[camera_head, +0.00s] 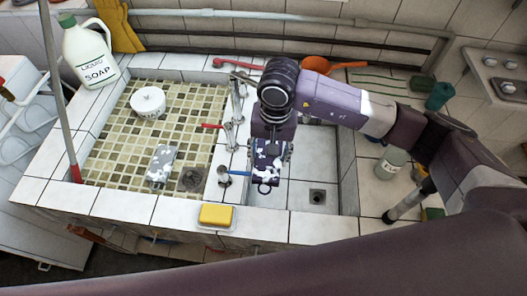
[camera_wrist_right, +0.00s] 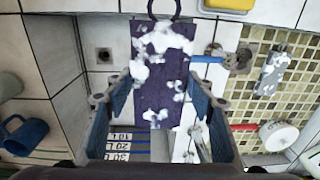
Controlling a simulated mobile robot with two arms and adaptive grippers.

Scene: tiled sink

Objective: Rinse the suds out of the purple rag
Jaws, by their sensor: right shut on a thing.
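The purple rag (camera_head: 268,172) hangs from my right gripper (camera_head: 270,148), flecked with white suds, with a dark ring at its end. In the right wrist view the rag (camera_wrist_right: 153,75) lies between the two fingers of the gripper (camera_wrist_right: 160,95), which is shut on it. In the head view it is above the left side of the right basin (camera_head: 315,160), close to the divider. Taps stand on the divider, with a red handle (camera_head: 211,126) and a blue handle (camera_head: 236,173). No running water shows. My left gripper is out of view.
The left basin (camera_head: 120,125) is mosaic-tiled and holds a white round tub (camera_head: 148,102) and a soapy grey item (camera_head: 161,165). A yellow sponge (camera_head: 216,215) lies on the front ledge. A soap jug (camera_head: 88,48) stands back left, a jar (camera_head: 391,163) right.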

